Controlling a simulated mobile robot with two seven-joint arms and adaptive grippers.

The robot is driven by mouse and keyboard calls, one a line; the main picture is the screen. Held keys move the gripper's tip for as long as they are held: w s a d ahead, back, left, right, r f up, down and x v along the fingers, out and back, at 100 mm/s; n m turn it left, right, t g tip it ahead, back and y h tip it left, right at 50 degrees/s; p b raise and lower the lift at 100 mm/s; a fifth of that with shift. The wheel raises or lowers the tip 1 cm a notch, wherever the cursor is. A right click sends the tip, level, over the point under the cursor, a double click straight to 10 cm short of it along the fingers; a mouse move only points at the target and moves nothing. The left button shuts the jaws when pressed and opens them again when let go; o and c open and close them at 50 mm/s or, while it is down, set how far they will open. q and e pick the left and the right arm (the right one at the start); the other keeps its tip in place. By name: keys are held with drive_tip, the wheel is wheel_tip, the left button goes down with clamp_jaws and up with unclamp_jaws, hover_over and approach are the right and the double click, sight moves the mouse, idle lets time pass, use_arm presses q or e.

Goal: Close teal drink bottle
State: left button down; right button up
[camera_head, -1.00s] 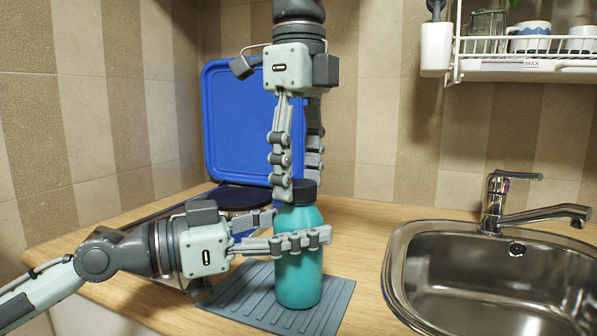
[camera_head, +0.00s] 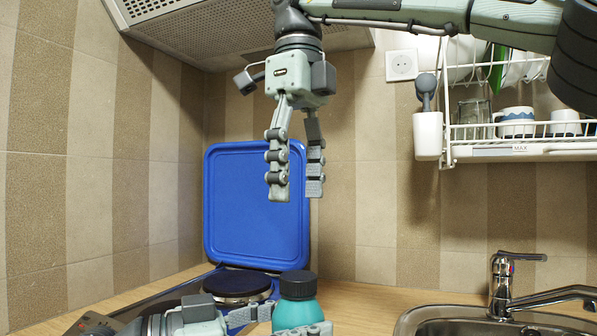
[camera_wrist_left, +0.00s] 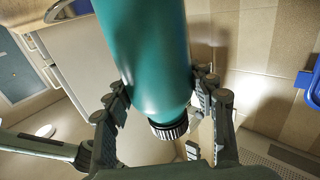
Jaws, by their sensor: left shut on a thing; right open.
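The teal drink bottle (camera_head: 298,313) stands upright at the bottom edge of the head view, its lower part cut off. Its dark ridged cap (camera_head: 298,284) sits on its neck and also shows in the left wrist view (camera_wrist_left: 170,130). I cannot tell how tight it is. My left gripper (camera_head: 275,318) is shut on the bottle's body (camera_wrist_left: 150,50), with a finger on each side in the left wrist view. My right gripper (camera_head: 297,190) is open and empty, pointing down, well above the cap and apart from it.
A blue hob lid (camera_head: 257,210) stands open against the back wall, behind the hob plate (camera_head: 237,285). A sink (camera_head: 420,318) with a tap (camera_head: 503,285) is at the right. A dish rack (camera_head: 520,135) hangs at upper right, and a hood (camera_head: 215,30) is overhead.

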idle(0.3)
use_arm(q)
drive_tip(key=shift+c, duration=2.4)
unclamp_jaws()
drive_tip(key=shift+a, duration=0.15)
drive_tip(key=v, duration=1.1)
drive_tip(key=shift+s+a, duration=0.2)
drive_tip(key=shift+a, duration=0.15)
drive_tip(key=shift+f, duration=0.1)
